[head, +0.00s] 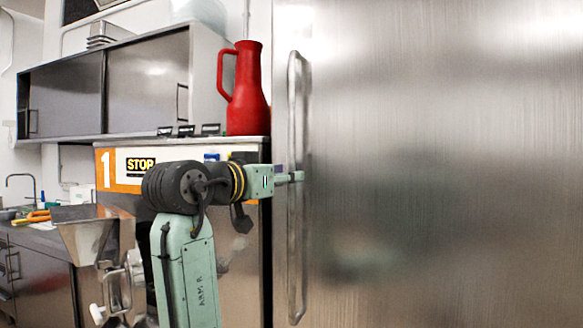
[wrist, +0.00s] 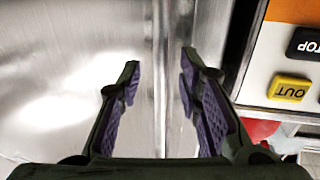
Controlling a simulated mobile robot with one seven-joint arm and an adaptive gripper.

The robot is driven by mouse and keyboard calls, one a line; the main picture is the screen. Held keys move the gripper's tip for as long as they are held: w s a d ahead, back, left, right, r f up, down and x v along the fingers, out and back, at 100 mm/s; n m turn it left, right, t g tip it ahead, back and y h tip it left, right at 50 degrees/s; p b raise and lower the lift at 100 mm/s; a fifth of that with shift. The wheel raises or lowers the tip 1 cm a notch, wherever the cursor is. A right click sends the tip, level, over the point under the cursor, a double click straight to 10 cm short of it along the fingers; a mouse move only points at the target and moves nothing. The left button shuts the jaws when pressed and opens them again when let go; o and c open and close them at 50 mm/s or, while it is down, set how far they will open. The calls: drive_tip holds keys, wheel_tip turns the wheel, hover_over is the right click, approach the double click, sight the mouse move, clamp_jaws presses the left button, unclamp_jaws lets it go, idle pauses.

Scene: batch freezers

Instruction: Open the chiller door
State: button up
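The chiller door (head: 440,170) is a large brushed-steel panel filling the right of the head view. I cannot make out any gap at its edge. Its long vertical bar handle (head: 297,90) runs along the left side. My gripper (head: 298,177) is at about mid-height of the handle, reaching in from the left. In the wrist view, my gripper (wrist: 159,65) is open, with purple-padded fingers apart. The handle (wrist: 162,110) runs between the fingers, with space visible on both sides. Whether the fingertips reach past the bar is unclear.
Left of the door stands a batch freezer (head: 118,165) with an orange and white panel and a STOP label. A red jug (head: 247,95) stands on its top. A steel hopper (head: 84,238) juts out at lower left. A wall cabinet (head: 150,80) hangs behind.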

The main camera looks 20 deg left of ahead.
drive_tip(key=shift+p+x, duration=0.35)
drive_tip(key=shift+x, duration=1.25)
clamp_jaws()
